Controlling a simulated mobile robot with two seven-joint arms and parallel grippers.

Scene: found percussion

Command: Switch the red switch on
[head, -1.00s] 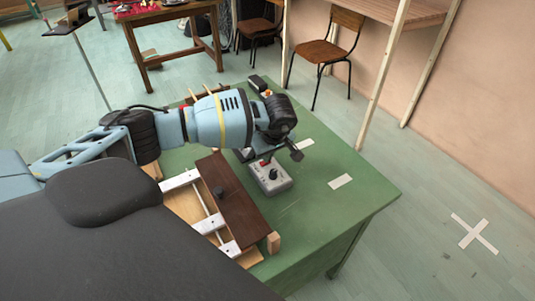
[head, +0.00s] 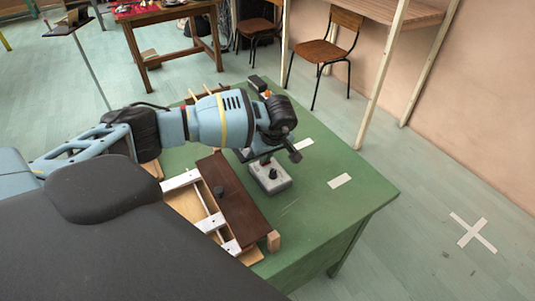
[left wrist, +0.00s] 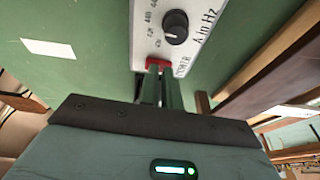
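The red switch (left wrist: 152,63) sits on the edge of a grey box (head: 271,179) with a dark knob (left wrist: 175,27) and a printed scale. The box stands on the green table. My left gripper (left wrist: 160,68) is over the box, its two narrow fingers close together, and their tips are at the red switch. They seem to touch it, but the contact itself is hidden. In the head view the gripper covers most of the switch. Whether the switch is on cannot be told. My right gripper is not in view.
A brown wooden bar on a white and wooden frame (head: 240,208) lies left of the box on the green table (head: 325,215). White tape marks (head: 340,181) lie to the right, where the tabletop is clear. A small dark object with orange (head: 258,84) is at the table's far edge.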

